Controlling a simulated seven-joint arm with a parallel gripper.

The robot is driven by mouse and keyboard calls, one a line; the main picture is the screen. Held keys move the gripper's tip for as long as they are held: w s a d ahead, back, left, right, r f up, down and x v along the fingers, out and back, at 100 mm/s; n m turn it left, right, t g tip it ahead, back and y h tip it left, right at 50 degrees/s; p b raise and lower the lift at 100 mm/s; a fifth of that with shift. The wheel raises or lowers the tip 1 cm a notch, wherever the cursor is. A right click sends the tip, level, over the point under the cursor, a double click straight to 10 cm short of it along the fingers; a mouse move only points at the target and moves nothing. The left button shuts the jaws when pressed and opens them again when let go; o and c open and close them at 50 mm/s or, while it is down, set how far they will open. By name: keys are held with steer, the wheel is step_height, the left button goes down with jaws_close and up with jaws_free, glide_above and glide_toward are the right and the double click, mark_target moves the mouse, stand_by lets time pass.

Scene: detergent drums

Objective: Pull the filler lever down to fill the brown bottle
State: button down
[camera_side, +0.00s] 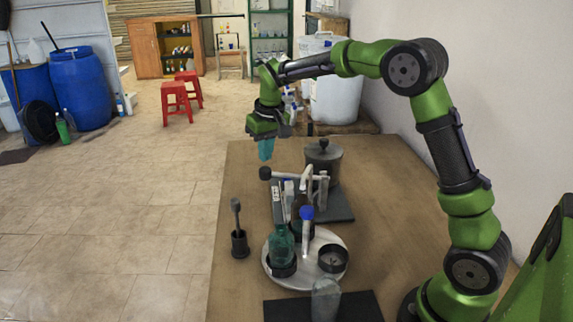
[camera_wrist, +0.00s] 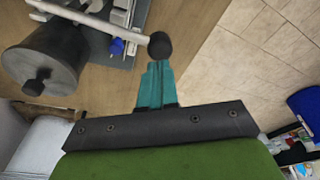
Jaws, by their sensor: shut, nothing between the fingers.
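My gripper (camera_side: 266,148) is shut and empty, with its teal fingers pointing down above the table's far left corner. The filler lever (camera_side: 285,175) is a pale bar with a black ball knob (camera_side: 265,173) at its left end; it lies about level. The knob is below my fingertips in the side view and just beyond the fingertips (camera_wrist: 157,66) in the wrist view; I cannot tell whether they touch. The brown bottle (camera_side: 303,213) stands upright under the filler, partly hidden by a blue-topped part (camera_side: 307,213) in front. A teal bottle (camera_side: 281,243) stands in a black holder nearer the camera.
A round pale turntable (camera_side: 333,237) carries the holders, one of them an empty black cup (camera_side: 333,260). A grey lidded pot (camera_side: 323,160) stands behind the filler. A black stand with a rod (camera_side: 239,243) is at the left, and a clear bottle (camera_side: 325,300) stands at the front.

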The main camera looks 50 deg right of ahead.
steer(key=shift+r, duration=0.1)
stand_by(0.4)
steer(key=shift+w+v, duration=0.2)
steer(key=shift+v, duration=0.75)
steer(key=shift+w+v, duration=0.2)
steer(key=shift+v, duration=0.7)
steer(key=shift+d+r, duration=0.1)
steer(key=shift+w, duration=0.1)
steer(key=s+a+r+t+y, duration=0.1)
steer(key=s+a, duration=0.3)
steer(key=s, duration=0.9)
steer(key=s+a+r+m+t+y, duration=0.1)
steer(key=s+a+t, duration=0.2)
steer(key=s, duration=1.1)
steer(key=shift+a+t+y, duration=0.3)
steer(key=shift+a+t, duration=0.1)
steer(key=shift+a, duration=0.7)
